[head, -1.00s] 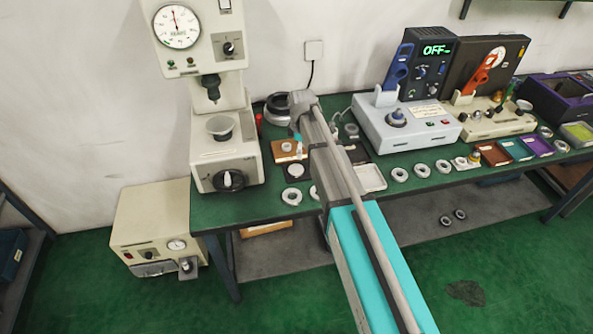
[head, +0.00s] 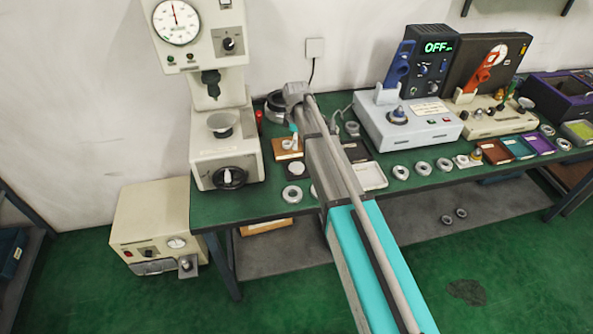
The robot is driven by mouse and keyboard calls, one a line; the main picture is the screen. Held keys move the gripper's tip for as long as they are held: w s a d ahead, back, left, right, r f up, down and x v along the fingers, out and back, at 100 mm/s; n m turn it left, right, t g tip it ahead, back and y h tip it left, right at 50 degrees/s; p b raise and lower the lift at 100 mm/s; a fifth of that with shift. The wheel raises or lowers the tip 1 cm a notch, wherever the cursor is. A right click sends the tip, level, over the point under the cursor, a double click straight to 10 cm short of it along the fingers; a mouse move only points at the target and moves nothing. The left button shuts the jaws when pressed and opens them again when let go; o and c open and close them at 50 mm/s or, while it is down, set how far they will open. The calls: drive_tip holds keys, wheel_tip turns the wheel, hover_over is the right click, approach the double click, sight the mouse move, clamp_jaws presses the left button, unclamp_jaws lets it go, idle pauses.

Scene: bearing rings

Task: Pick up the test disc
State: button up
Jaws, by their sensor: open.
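My arm reaches over the green bench, and my gripper (head: 295,136) hangs at its far end, small and partly hidden by the arm. Its jaws are open, with nothing seen between them. Just under and beside it is a brown wooden block (head: 281,155) with a small grey round piece (head: 287,144) on top. In front of that, a pale disc (head: 297,169) lies on a dark square pad. I cannot tell for sure which of these is the test disc.
A tall press with a dial (head: 228,160) stands to the left. A blue-grey tester (head: 405,125) reading OFF stands to the right. Several bearing rings (head: 292,194) lie along the front edge. A white tray (head: 371,176) and a dark ring (head: 274,106) are close to the arm.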

drive_tip(key=b, duration=0.7)
hover_over(296, 167)
drive_tip(key=shift+w+d+f, duration=0.1)
drive_tip(key=shift+w+f, duration=0.05)
drive_tip(key=shift+f, duration=3.6)
drive_tip(key=shift+f+b, duration=2.55)
drive_tip(key=shift+f, duration=0.05)
drive_tip(key=c, duration=1.1)
